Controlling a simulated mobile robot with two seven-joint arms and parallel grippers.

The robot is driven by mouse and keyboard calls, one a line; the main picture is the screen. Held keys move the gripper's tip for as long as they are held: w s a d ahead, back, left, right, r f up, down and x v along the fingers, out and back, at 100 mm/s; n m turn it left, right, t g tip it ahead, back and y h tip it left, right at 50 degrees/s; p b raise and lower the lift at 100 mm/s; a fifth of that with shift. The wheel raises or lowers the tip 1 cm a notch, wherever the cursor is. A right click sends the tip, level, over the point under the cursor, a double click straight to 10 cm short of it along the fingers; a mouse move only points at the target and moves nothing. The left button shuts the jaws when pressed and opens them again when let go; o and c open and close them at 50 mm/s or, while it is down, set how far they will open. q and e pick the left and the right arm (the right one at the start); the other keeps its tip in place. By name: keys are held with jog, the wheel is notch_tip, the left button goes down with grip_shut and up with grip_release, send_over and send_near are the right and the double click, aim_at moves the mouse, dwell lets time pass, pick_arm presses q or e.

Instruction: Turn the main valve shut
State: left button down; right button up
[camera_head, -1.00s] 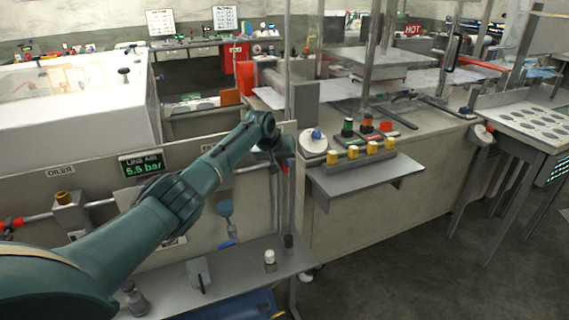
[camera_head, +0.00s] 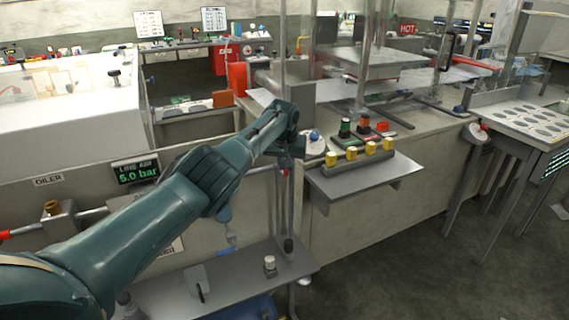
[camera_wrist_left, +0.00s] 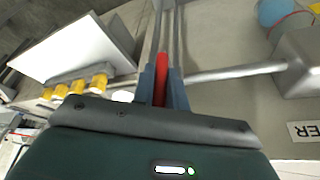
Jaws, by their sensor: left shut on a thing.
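My left gripper (camera_wrist_left: 162,88) is shut on a red lever handle (camera_wrist_left: 161,82), which lies between its two blue-grey fingers in the left wrist view. I take it for the main valve's handle. A grey pipe (camera_wrist_left: 235,73) runs sideways beside it. In the head view my left gripper (camera_head: 287,157) is at the right end of the panel, and a bit of red shows under it; the valve body is hidden by the gripper. A LINE AIR display (camera_head: 136,172) reads 5.0 bar. My right gripper is not in view.
A grey shelf (camera_head: 352,184) with yellow-capped pieces (camera_head: 358,153) juts out right of my left gripper. A lower shelf (camera_head: 230,279) holds a small white-topped jar (camera_head: 270,265). A vertical post (camera_head: 279,205) stands close by. Open floor (camera_head: 400,265) lies to the right.

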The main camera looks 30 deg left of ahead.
pick_arm(q)
jog(key=c, duration=1.4)
grip_release()
jog(key=shift+r, duration=0.1)
jog(key=shift+s+d+r+p, duration=0.1)
jog(key=shift+s+r+p, duration=0.05)
jog(key=shift+r+p, duration=0.45)
jog(key=v, duration=1.1)
jog(key=shift+s+r, duration=0.25)
jog(key=shift+r, duration=0.05)
